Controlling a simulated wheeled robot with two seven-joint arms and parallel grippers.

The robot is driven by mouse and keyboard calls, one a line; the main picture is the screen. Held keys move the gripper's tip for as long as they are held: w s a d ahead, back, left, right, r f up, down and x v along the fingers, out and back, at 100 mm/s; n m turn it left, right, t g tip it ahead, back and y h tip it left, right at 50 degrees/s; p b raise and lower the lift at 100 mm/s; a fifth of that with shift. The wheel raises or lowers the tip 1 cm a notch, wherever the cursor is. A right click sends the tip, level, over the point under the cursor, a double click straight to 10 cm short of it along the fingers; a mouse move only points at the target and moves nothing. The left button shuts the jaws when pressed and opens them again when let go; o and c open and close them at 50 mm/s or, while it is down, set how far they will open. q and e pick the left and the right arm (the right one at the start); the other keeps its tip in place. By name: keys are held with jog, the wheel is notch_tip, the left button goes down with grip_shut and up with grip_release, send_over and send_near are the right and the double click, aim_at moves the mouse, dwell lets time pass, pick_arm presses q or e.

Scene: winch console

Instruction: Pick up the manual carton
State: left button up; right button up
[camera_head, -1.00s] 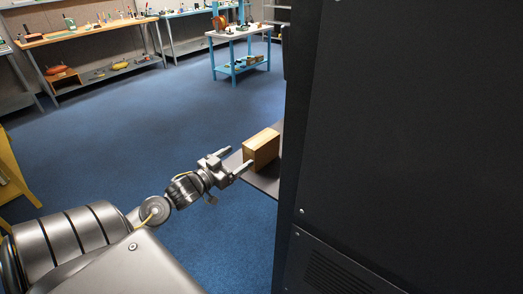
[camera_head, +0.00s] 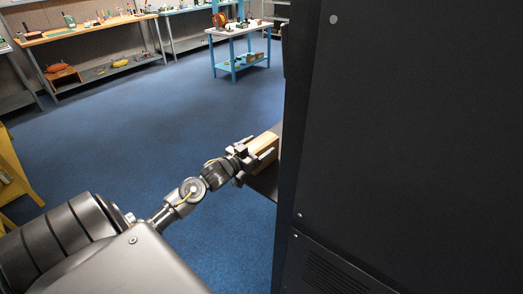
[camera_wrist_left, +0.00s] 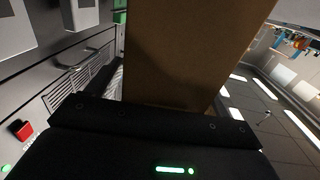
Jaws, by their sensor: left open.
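The manual carton (camera_head: 266,142) is a tan box standing on a dark grey shelf (camera_head: 264,184) that juts out beside the dark cabinet. My left gripper (camera_head: 258,152) is open, with its fingers reaching along the carton, one on either side of it as far as I can tell. The gripper hides part of the box. In the left wrist view the carton (camera_wrist_left: 190,50) fills the middle, close in front of the gripper body; the fingertips cannot be made out there. My right gripper is not in view.
A tall dark cabinet (camera_head: 410,130) fills the right side, close to the carton. The wrist view shows a panel with a handle (camera_wrist_left: 85,58) and a red button (camera_wrist_left: 22,129). Blue floor (camera_head: 130,130) is clear; workbenches (camera_head: 90,30) stand at the back.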

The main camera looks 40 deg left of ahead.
pick_arm(q)
jog(key=shift+w+r, duration=0.1)
jog(key=c, duration=1.3)
jog(key=shift+r+b, duration=0.45)
jog(key=shift+r, duration=0.1)
jog(key=w+a+r+b, duration=0.5)
jog(key=a+r, duration=0.6)
jog(key=a, duration=0.2)
jog(key=shift+w+r, duration=0.2)
jog(key=shift+r, duration=0.2)
